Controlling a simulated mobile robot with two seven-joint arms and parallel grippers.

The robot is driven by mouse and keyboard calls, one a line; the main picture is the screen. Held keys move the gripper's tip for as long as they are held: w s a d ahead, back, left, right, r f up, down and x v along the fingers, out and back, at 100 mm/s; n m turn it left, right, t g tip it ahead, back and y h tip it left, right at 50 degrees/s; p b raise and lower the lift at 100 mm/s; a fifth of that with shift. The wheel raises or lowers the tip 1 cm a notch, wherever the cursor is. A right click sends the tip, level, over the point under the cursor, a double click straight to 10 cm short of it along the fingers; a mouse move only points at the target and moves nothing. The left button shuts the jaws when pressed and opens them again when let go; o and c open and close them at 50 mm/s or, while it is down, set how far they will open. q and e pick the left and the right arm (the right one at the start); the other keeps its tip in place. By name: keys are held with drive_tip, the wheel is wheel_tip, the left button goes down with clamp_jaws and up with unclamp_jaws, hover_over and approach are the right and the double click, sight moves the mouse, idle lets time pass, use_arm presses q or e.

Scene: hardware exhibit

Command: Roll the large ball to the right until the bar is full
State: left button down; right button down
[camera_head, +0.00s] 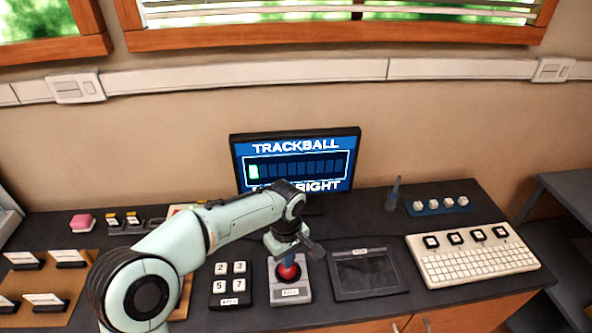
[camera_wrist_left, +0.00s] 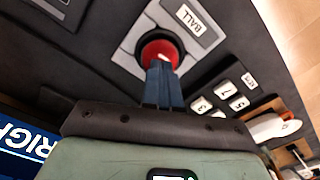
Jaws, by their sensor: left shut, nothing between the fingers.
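The large red ball (camera_head: 289,273) sits in a grey housing labelled BALL (camera_head: 290,294) on the dark desk, and the ball also shows in the left wrist view (camera_wrist_left: 158,46). My left gripper (camera_head: 289,259) is shut and empty, pointing down at the ball. In the left wrist view its blue fingertips (camera_wrist_left: 160,66) overlap the ball's edge and look to be at its surface; firm contact is hard to tell. The monitor (camera_head: 240,170) reads TRACKBALL, and its bar (camera_head: 300,168) has one green segment lit at the left end. My arm hides part of the lower line, which ends in RIGHT.
A number keypad (camera_head: 231,300) stands left of the ball housing and a dark tablet (camera_head: 368,273) right of it. A white keyboard (camera_head: 475,262) and a blue tray with white cubes (camera_head: 430,211) are farther right.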

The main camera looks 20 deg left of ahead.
use_arm(q)
drive_tip(key=shift+w+d+p, duration=0.3)
drive_tip(key=shift+d+p, duration=0.05)
drive_tip(key=shift+d, duration=0.1)
idle(0.3)
drive_tip(key=shift+r, duration=0.1)
drive_tip(key=shift+r+p, duration=0.6)
drive_tip(key=shift+r, duration=0.1)
drive_tip(key=shift+s+a, duration=0.1)
drive_tip(key=shift+s+a+b, duration=0.3)
drive_tip(key=shift+s+a, duration=0.2)
drive_tip(key=shift+a, duration=0.35)
drive_tip(key=shift+f+b, duration=0.5)
drive_tip(key=shift+f, duration=0.3)
drive_tip(key=shift+w+d+p, duration=0.3)
drive_tip(key=shift+d+p, duration=0.05)
drive_tip(key=shift+d, duration=0.15)
drive_tip(key=shift+w+d+p, duration=0.3)
drive_tip(key=shift+d, duration=0.2)
idle(0.8)
drive_tip(key=shift+r, duration=0.2)
